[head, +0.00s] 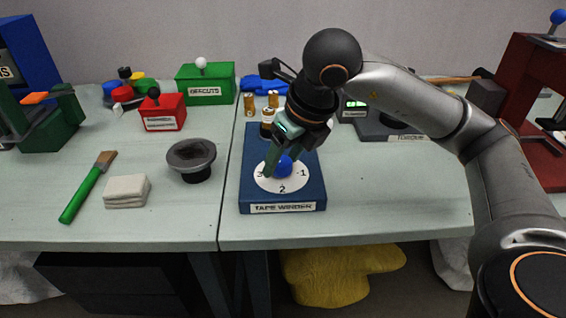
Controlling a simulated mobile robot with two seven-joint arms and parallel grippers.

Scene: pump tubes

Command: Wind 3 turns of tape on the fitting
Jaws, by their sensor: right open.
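The blue tape winder (311,196) lies near the front edge of the right-hand table. It has a white dial (268,184) marked 1, 2 and 3, with a round blue knob (285,168) on it. My right gripper (284,162) points down at the knob and is open. One finger is beside the knob's left side; whether either finger touches it I cannot tell. A brass and dark piece (267,122), possibly the fitting, stands at the back of the winder, partly hidden by the gripper. No tape can be made out. My left gripper is not in view.
Several brass parts (249,103) stand behind the winder. Red (163,114) and green (206,88) boxes stand behind.

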